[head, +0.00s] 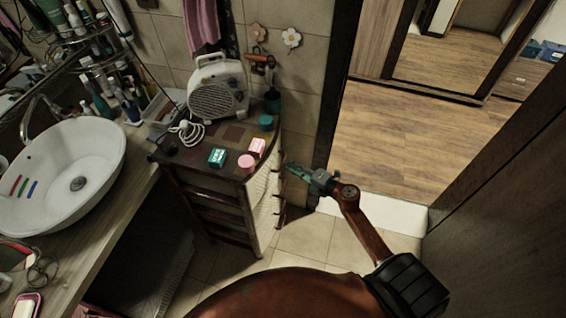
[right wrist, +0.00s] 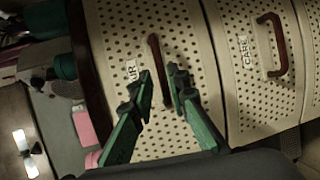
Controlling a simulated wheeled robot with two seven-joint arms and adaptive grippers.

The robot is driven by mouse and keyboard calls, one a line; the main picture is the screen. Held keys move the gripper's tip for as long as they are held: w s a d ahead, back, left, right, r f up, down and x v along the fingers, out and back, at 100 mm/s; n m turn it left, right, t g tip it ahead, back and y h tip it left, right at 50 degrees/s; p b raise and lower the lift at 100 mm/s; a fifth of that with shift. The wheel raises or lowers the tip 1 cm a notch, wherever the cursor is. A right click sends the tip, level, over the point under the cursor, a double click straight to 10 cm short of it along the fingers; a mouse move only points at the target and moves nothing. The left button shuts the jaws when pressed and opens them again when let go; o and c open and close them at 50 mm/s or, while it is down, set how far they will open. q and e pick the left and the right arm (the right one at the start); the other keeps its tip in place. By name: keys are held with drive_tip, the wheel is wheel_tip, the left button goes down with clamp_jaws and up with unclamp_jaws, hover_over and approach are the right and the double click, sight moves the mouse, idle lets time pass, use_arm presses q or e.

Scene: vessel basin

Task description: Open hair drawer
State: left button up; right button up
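The drawer cabinet (head: 262,210) has pale perforated fronts and stands in the middle of the head view. In the right wrist view, the nearer drawer (right wrist: 195,40) has a dark red-brown handle (right wrist: 155,52) and a small label (right wrist: 132,69) that I cannot read clearly. The drawer beside it (right wrist: 262,100) is labelled CARE and has its own handle (right wrist: 272,40). Both fronts look closed. My right gripper (head: 288,168) is at the cabinet's front. In the right wrist view its green fingers (right wrist: 159,82) are apart, on either side of the handle's lower part; I cannot tell whether they touch it. My left gripper is out of view.
A white fan heater (head: 218,90), a teal box (head: 217,157) and pink items (head: 247,161) stand on the cabinet top. A sink (head: 60,175) on a counter is at the left. Open tiled floor (head: 305,232) lies in front of the cabinet, with a doorway at right.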

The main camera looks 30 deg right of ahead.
sight(283, 162)
drive_tip(key=x, duration=0.4)
drive_tip(key=shift+w+a+f, duration=0.1)
drive_tip(key=shift+w, duration=0.3)
clamp_jaws()
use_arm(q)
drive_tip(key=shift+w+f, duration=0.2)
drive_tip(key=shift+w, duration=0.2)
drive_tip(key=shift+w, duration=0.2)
